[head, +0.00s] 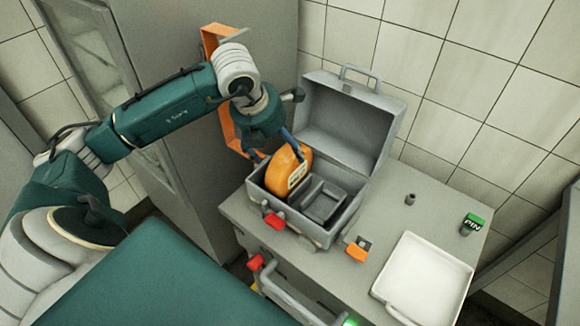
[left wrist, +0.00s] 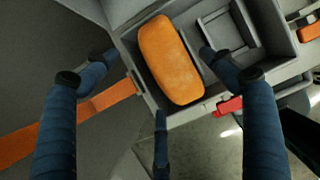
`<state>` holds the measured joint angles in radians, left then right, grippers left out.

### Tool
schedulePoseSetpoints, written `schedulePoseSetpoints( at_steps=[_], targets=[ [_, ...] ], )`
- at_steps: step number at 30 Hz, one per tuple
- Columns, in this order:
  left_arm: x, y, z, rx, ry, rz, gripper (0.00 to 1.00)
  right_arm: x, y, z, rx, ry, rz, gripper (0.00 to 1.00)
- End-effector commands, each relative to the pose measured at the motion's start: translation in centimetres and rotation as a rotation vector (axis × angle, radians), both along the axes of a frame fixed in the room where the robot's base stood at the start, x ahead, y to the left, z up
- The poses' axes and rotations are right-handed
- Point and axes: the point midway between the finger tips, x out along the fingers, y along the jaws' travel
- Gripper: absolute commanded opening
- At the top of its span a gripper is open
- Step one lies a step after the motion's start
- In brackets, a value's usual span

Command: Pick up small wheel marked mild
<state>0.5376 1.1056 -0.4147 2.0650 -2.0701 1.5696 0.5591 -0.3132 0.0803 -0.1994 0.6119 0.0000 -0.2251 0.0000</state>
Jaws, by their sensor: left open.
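An orange cheese wheel (head: 284,172) stands on edge in the left part of an open grey case (head: 330,235). A pale label with dark marks is on its face, too small to read. In the left wrist view the wheel (left wrist: 170,60) shows its orange rim. My left gripper (head: 272,147) is over the wheel from above, open. In the left wrist view its blue fingers (left wrist: 157,60) are spread wide, with the wheel between them; I cannot tell whether any finger touches it. My right gripper is not in view.
The case's lid (head: 345,125) stands open behind. A grey insert tray (head: 322,202) fills its right side. A white tray (head: 423,280), a small dark cylinder (head: 410,199) and a green-topped block (head: 472,224) are on the counter. An orange frame (head: 232,130) is behind my arm.

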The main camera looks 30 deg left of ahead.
Motion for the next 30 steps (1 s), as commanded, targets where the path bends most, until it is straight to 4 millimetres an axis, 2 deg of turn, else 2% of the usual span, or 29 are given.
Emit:
schedulePoseSetpoints(
  at_steps=[2,5,10,14,22,23,30],
  targets=[
    [0.1,0.0,-0.5,-0.001,0.002,0.000,0.83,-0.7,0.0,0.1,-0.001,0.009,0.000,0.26],
    [0.3,-0.2,-1.2,-0.002,0.004,-0.001,0.83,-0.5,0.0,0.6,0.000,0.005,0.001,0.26],
    [0.8,-0.7,-3.6,-0.004,0.006,-0.001,0.83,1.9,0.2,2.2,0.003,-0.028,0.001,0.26],
    [1.5,-0.6,-5.1,-0.003,0.002,0.000,0.83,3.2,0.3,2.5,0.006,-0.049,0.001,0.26],
    [1.7,-0.6,-5.6,0.000,0.000,0.000,0.83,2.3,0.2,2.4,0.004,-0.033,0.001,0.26],
    [1.7,-0.6,-5.6,0.000,0.000,0.000,0.81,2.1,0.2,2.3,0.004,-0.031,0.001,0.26],
    [1.7,-0.6,-5.6,0.000,0.000,0.000,0.34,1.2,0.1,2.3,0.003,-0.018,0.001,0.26]
  ],
)
